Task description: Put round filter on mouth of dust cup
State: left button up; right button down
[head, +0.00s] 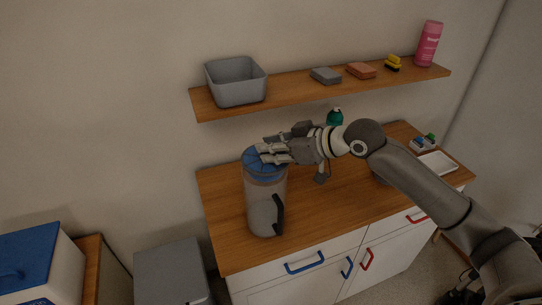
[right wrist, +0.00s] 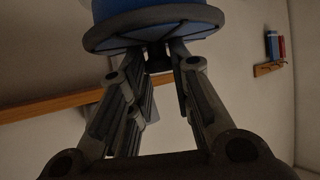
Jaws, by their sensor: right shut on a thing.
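The dust cup (head: 265,200) is a tall, see-through, greyish cylinder with a dark handle on its right side. It stands upright on the wooden counter top near the left end. The round filter (head: 256,164) is blue and lies at the cup's mouth in the head view; I cannot tell whether it touches the rim. My right gripper (head: 266,151) reaches in from the right and is shut on the filter. In the right wrist view the blue filter (right wrist: 155,18) with its dark rim is at the fingertips (right wrist: 157,55). My left gripper is not in view.
A wall shelf (head: 295,93) above holds a grey bin (head: 236,82), sponges and a pink bottle (head: 428,44). A green-topped bottle (head: 335,117) stands behind my right wrist. A white tray (head: 437,163) lies at the counter's right. The counter front left of centre is clear.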

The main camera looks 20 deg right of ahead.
jog(key=f, duration=0.3)
jog(key=shift+w+a+f+p, duration=0.15)
jog(key=shift+w+f+p, duration=0.1)
jog(key=shift+p, duration=0.05)
jog(key=shift+f, duration=0.15)
jog(key=c, duration=1.3)
grip_release()
